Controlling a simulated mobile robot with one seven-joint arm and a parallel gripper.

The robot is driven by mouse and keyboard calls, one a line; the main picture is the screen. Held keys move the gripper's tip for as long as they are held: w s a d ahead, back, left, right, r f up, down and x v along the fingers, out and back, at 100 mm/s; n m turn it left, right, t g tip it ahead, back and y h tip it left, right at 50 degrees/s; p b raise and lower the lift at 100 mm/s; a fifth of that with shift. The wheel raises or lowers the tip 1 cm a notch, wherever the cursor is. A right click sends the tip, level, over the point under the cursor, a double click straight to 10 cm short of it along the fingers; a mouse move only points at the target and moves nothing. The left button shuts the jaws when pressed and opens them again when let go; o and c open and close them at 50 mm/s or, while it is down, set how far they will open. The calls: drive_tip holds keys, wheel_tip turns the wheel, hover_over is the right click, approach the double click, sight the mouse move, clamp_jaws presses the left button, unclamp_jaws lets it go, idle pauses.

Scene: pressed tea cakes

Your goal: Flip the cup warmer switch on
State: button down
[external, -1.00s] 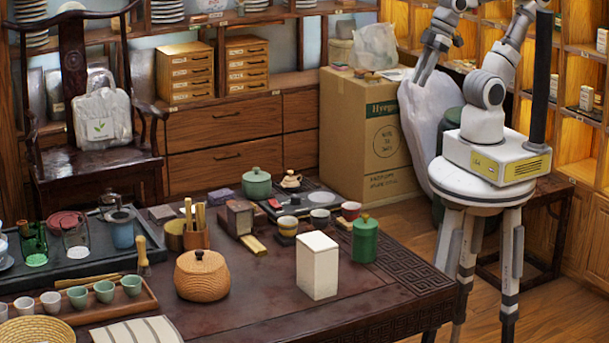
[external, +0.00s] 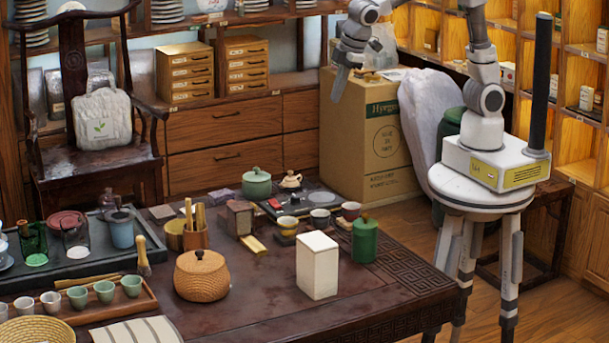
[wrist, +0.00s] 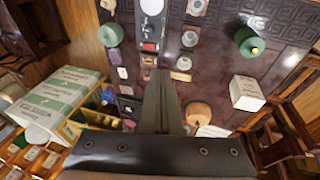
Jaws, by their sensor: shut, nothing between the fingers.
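The cup warmer (external: 300,196) is a flat dark device with a pale round plate, on the far right part of the dark table. In the wrist view the warmer (wrist: 151,30) is at the top centre, with a small red switch (wrist: 149,47) on its near end. I cannot tell the switch's position. My gripper (external: 337,97) is shut and empty, high in front of the cardboard box, above and beyond the warmer in the external view. In the wrist view its closed fingers (wrist: 159,74) point up toward the switch, apart from it.
Small cups (external: 320,217) stand just in front of the warmer. A green lidded pot (external: 257,184) is to its left; a green canister (external: 365,241) and a white box (external: 317,266) stand nearer. The cardboard box (external: 372,130) stands behind the table. Bare tabletop lies at the front right.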

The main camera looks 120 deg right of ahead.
drive_tip(key=w+d+f+g, duration=0.1)
drive_tip(key=w+d+f, duration=0.3)
drive_tip(key=w+f, duration=0.3)
drive_tip(key=g+h+b, duration=0.1)
hover_over(273, 202)
drive_tip(key=a, duration=0.4)
wheel_tip(273, 202, down, 9)
drive_tip(key=shift+a+f, duration=0.15)
drive_tip(key=shift+s, duration=0.1)
drive_tip(key=b+x, duration=0.1)
drive_tip(key=x, duration=1.2)
drive_tip(key=shift+s+f, duration=0.1)
drive_tip(key=shift+f, duration=0.3)
